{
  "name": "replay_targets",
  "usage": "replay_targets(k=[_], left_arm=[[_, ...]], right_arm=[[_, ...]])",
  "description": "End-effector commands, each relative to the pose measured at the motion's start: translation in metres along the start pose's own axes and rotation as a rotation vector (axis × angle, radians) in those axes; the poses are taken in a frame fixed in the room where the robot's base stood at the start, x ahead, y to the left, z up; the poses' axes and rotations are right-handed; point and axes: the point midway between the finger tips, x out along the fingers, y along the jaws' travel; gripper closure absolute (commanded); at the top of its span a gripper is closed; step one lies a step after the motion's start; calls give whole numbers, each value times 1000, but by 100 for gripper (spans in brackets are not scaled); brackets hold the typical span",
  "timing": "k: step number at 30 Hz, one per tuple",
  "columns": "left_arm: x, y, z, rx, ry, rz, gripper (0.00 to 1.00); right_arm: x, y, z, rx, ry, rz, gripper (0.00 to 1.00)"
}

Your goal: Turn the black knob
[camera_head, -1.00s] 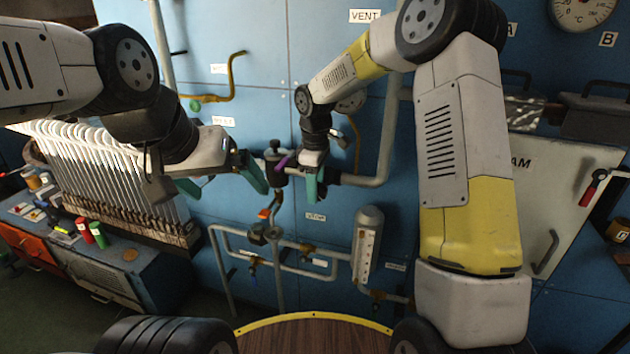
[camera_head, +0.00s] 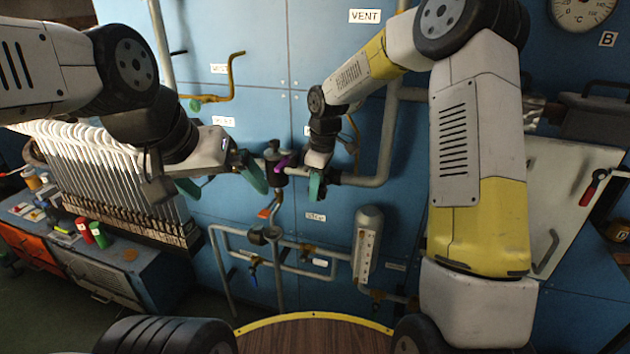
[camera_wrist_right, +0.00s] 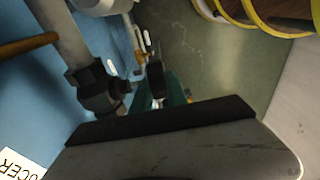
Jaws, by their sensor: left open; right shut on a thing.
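The black knob (camera_wrist_right: 155,78) shows edge-on in the right wrist view, beside a black valve fitting (camera_wrist_right: 98,88) on a grey pipe. The teal fingers of my right gripper (camera_wrist_right: 165,92) are closed around it. In the head view my right gripper (camera_head: 317,185) is at the black fitting (camera_head: 334,178) on the wall pipe, and the knob itself is hidden there. My left gripper (camera_head: 222,180) is open and empty, left of a black valve body (camera_head: 273,160) with a purple lever (camera_head: 285,163).
Grey pipes (camera_head: 300,268) and a gauge tube (camera_head: 366,245) run along the blue wall below my grippers. A rack of pale upright forms (camera_head: 110,170) stands on a bench at the left. A wooden round top (camera_head: 315,335) is in front.

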Motion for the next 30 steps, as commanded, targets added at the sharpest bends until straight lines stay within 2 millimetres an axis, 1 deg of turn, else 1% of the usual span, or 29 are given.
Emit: replay_targets(k=[4,5,6,8,17,20,30], left_arm=[[0,0,0,0,0,0,0],[0,0,0,0,0,0,0],[0,0,0,0,0,0,0],[0,0,0,0,0,0,0],[0,0,0,0,0,0,0],[0,0,0,0,0,0,0],[0,0,0,0,0,0,0]], right_arm=[[0,0,0,-1,-1,0,100],[0,0,0,-1,-1,0,80],[0,0,0,-1,-1,1,72],[0,0,0,-1,-1,1,60],[-1,0,0,0,-1,1,60],[-7,1,-1,0,0,3,60],[-62,1,-1,0,1,4,60]])
